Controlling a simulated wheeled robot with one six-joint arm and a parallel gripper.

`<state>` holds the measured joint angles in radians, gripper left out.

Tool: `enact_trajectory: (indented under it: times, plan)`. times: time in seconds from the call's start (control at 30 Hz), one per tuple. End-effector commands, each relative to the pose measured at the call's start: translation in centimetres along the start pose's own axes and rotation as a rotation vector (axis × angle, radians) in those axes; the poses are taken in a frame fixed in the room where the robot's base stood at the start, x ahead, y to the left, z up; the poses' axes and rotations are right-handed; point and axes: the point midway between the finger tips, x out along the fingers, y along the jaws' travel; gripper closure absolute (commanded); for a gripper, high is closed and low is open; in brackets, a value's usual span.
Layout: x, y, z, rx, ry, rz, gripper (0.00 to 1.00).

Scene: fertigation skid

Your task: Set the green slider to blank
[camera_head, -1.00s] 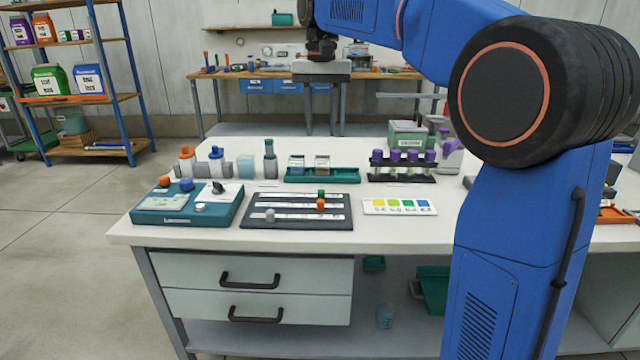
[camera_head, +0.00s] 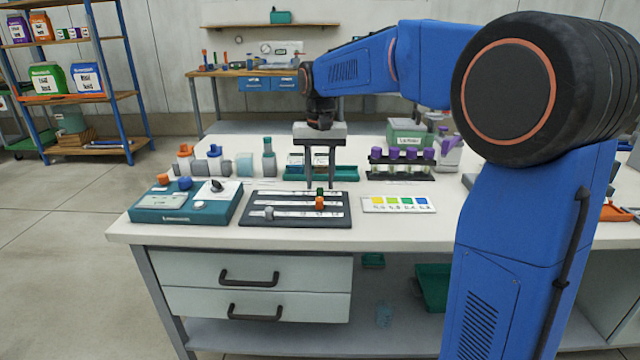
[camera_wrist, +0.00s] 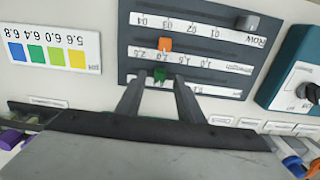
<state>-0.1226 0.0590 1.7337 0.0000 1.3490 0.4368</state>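The dark slider board (camera_head: 262,197) lies on the bench with three pale labelled tracks. The green slider (camera_head: 320,192) is on the back track, right of its middle; it also shows in the wrist view (camera_wrist: 159,75). The orange slider (camera_head: 320,203) is on the middle track and the grey slider (camera_head: 269,214) on the front track. My gripper (camera_head: 320,187) points down at the board's back edge. In the wrist view its open fingers (camera_wrist: 158,81) stand on either side of the green slider, with gaps showing. The fingers hide part of the back track's label; I cannot read "blank".
A teal meter box (camera_head: 172,218) with a knob stands left of the board. A colour chart card (camera_head: 398,211) lies right. Behind are a green tray (camera_head: 345,174), a rack of purple-capped vials (camera_head: 402,174) and several bottles. The bench front edge is clear.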

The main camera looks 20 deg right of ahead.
Motion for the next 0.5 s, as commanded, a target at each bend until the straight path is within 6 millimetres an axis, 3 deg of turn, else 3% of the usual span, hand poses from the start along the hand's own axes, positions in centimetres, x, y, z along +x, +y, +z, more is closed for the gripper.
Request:
enact_trajectory:
  times: [0.2, 0.5]
  plan:
    - [1.5, 0.0, 0.0, 0.000, 0.000, 0.000, 0.66]
    - [1.6, 0.0, 0.0, 0.000, 0.000, 0.000, 0.66]
